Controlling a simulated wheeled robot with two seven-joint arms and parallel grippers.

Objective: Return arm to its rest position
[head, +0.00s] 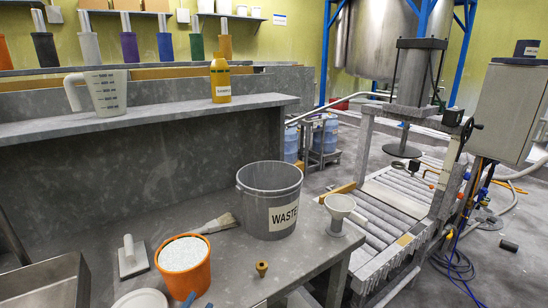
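I make out neither of my grippers in the head view, so what they hold or touch does not show. An orange pail (196,278) filled with white granular material (183,254) stands upright on the grey bench (240,262) at the lower middle. A blue piece (187,300) shows at its front, and I cannot tell what it belongs to. A grey bucket labelled WASTE (262,222) stands upright on the bench to the right of the pail.
A brush (215,224), trowel (131,259), small brass piece (261,268) and funnel (338,214) are on the bench. A metal tray (62,283) is at left. The shelf holds a jug (104,92) and yellow bottle (221,80). A roller conveyor (385,220) and press (412,75) stand right.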

